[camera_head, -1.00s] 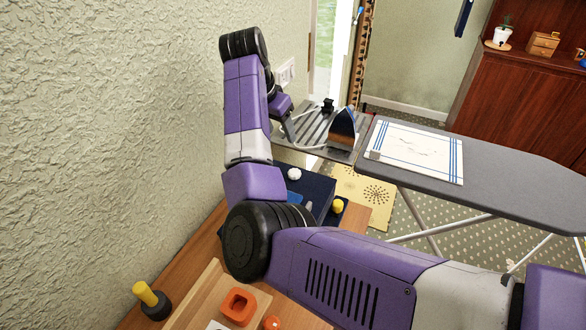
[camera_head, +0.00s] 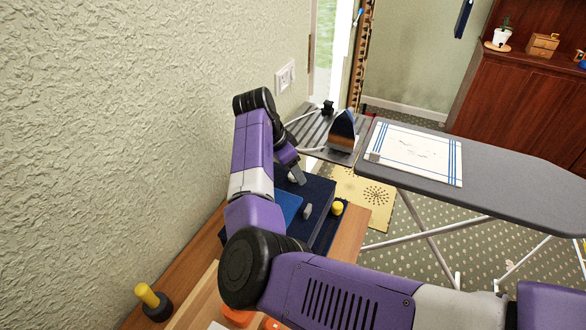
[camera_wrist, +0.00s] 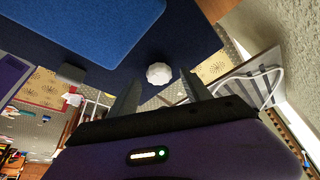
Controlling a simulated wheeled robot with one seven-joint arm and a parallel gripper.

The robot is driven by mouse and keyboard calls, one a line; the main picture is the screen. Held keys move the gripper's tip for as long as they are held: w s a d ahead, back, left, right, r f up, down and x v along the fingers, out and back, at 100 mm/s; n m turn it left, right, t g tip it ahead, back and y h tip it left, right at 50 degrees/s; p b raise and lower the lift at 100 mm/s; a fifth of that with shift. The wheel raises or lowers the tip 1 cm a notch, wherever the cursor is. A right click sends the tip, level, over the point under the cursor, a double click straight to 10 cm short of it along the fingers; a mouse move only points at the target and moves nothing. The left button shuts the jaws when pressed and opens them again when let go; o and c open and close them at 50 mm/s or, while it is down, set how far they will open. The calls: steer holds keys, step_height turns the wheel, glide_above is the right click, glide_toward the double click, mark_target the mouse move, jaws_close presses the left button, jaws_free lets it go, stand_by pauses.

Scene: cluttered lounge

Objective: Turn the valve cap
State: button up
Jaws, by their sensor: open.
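A white, round, lobed cap (camera_wrist: 159,73) sits on a dark blue box (camera_wrist: 205,45); it is the likely valve cap. In the wrist view my gripper (camera_wrist: 162,86) is open, with one finger on each side of the cap and visible gaps. I cannot tell whether the fingers reach down around it. In the head view my gripper (camera_head: 297,175) is over the far end of the box (camera_head: 320,190) and mostly hides the cap.
The box has a lighter blue panel (camera_head: 289,203) and a grey knob (camera_head: 307,212). A yellow-topped piece (camera_head: 338,207) stands beside it. Beyond are an iron (camera_head: 342,132) and ironing board (camera_head: 500,175). The textured wall (camera_head: 120,120) is close on the left. A yellow-handled object (camera_head: 150,298) stands at front left.

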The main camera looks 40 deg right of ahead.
steer(key=shift+f, duration=0.15)
jaws_close()
